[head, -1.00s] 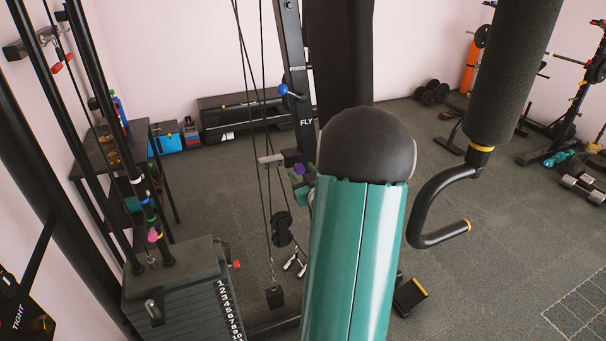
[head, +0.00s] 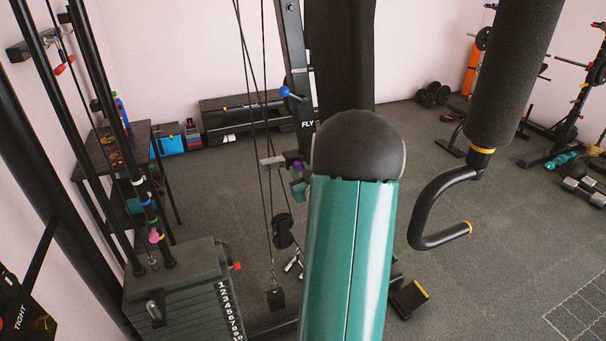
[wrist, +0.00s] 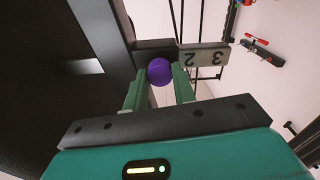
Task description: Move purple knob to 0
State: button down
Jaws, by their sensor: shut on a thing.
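The purple knob (wrist: 160,71) is a round ball in the wrist view, between the two green fingertips of my gripper (wrist: 160,84). The gripper is shut on it. The knob sits beside a pale number plate (wrist: 203,58) that shows 2 and 3, seen upside down; no 0 shows in this view. In the head view the purple knob (head: 298,167) is small, on the machine's upright left of my teal arm. A bit of my gripper (head: 299,187) shows just below it; my arm hides the rest.
A black upright marked FLY (head: 307,124) and a blue ball knob (head: 284,91) stand near the purple knob. Cables hang to the left. A numbered weight stack (head: 175,290) is at the lower left. A padded roller (head: 512,75) hangs at the right. Open floor lies behind.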

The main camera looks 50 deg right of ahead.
jog(key=c, duration=1.1)
grip_release()
jog(key=shift+w, duration=0.15)
jog(key=v, duration=1.4)
jog(key=shift+d, duration=0.1)
